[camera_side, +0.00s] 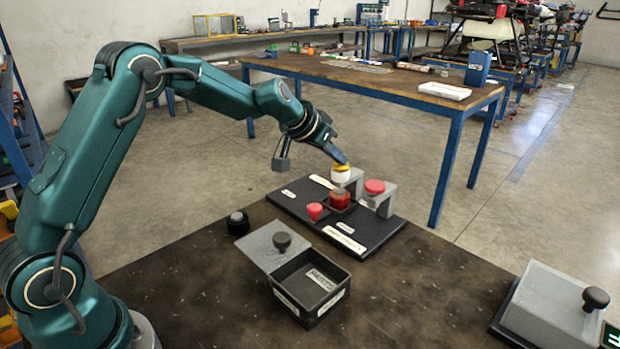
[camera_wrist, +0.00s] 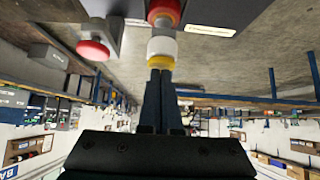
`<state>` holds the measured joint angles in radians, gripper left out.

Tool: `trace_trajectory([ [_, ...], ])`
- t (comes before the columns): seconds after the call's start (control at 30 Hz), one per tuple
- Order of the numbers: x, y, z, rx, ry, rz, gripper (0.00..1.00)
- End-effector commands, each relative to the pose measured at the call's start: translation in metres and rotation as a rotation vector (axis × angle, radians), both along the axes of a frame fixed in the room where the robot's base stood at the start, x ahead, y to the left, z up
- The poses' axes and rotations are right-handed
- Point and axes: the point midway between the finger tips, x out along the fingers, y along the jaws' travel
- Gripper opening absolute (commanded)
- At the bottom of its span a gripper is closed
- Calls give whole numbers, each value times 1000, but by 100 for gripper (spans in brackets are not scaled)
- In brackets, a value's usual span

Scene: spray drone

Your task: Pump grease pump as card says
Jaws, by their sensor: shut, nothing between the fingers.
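A black board (camera_side: 365,232) carries the pump parts and several white labels. A yellow-and-white cap (camera_side: 341,172), perhaps the pump head, stands by a grey bracket, above or behind a red block (camera_side: 340,199). It also shows in the wrist view (camera_wrist: 161,47). My gripper (camera_side: 344,161) is shut and empty, its fingertips at the cap and seemingly touching it; they show in the wrist view (camera_wrist: 160,75). A red mushroom button (camera_side: 375,187) sits on the right grey bracket. A small red knob (camera_side: 315,211) stands at the board's front. I cannot read the labels or identify the card.
An open dark box (camera_side: 337,303) with a label inside stands in front, its grey lid (camera_side: 262,245) to the left. A black knob (camera_side: 238,222) stands beside it. A grey housing (camera_side: 545,305) with a black knob is at right. The table's middle right is clear.

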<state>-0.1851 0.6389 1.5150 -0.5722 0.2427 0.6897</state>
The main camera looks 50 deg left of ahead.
Motion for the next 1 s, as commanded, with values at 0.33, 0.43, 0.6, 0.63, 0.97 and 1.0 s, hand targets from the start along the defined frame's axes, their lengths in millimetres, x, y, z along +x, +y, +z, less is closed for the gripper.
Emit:
trace_trajectory([
  [0.33,-1,0,-2,-1,10,-1,0],
  [0.43,-1,0,5,-1,7,-4,0],
  [0.6,0,1,26,1,0,-1,0],
  [0.63,0,0,30,0,-1,-1,0],
  [0.97,-24,0,66,1,-2,1,0],
  [1.0,-29,0,70,1,-3,0,0],
])
